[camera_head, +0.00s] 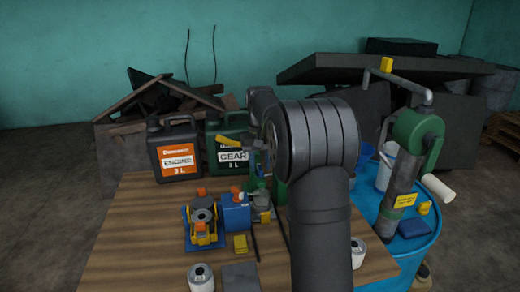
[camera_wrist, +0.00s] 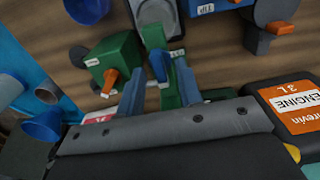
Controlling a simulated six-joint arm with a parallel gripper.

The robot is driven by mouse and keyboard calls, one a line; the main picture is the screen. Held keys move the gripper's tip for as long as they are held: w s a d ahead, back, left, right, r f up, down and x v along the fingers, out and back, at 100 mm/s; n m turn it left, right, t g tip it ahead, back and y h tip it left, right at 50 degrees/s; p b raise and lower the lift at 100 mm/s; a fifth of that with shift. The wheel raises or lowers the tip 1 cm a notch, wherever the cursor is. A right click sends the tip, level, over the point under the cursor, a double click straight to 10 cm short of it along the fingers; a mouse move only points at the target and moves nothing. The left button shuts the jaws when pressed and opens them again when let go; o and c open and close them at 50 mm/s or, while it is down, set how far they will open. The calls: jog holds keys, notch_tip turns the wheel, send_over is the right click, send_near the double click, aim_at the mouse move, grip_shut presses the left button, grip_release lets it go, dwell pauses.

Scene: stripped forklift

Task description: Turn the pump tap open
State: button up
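In the wrist view, a green block-shaped body (camera_wrist: 118,58) carries a small orange lever (camera_wrist: 109,82), left of my fingers. I cannot tell for certain whether this lever is the pump tap. In the head view, my gripper (camera_head: 254,168) is partly hidden beside my arm, above the back of the table near the green canister.
The wooden table (camera_head: 130,235) holds a black engine-oil canister (camera_head: 175,150), a green gear-oil canister (camera_head: 231,150), a blue box (camera_head: 236,212), an orange-and-yellow unit (camera_head: 203,225) and white cans (camera_head: 200,278). My arm hides the table's right middle. The table's left front is clear.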

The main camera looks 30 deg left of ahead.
aim_at(260, 167)
notch_tip(260, 167, up, 17)
dwell(0.4)
jog(key=shift+f, duration=0.1)
dwell(0.4)
notch_tip(260, 167, down, 17)
jog(key=shift+f, duration=0.1)
dwell(0.5)
